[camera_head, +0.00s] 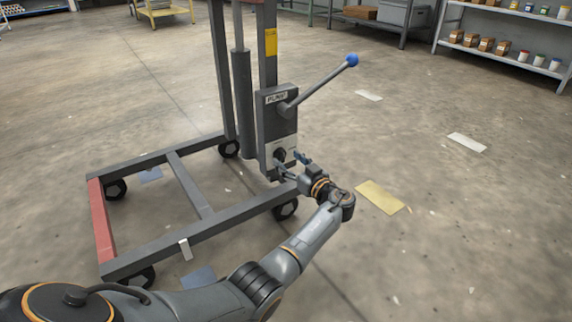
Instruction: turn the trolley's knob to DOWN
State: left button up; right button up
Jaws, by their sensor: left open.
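The trolley (189,187) is a dark grey frame on black wheels with an upright mast. A grey control box on the mast carries a plate reading PUMP (277,97) and a lever with a blue ball end (352,60). Below, on a white label plate (287,143), is the dark knob (280,155). My left gripper (291,163) is open right in front of the knob, its fingers pointing at it. The fingers partly cover the knob, so its setting and any contact cannot be told. My right gripper is not in view.
The pump lever sticks out to the upper right, above my left gripper. A yellow floor patch (380,197) and white patches (467,142) lie on open concrete to the right. Shelves with boxes and jars (507,40) stand at the back right.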

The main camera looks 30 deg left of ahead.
pick_arm(q)
jog(key=shift+x, duration=1)
jog(key=c, duration=1.1)
jog(key=shift+c, duration=0.2)
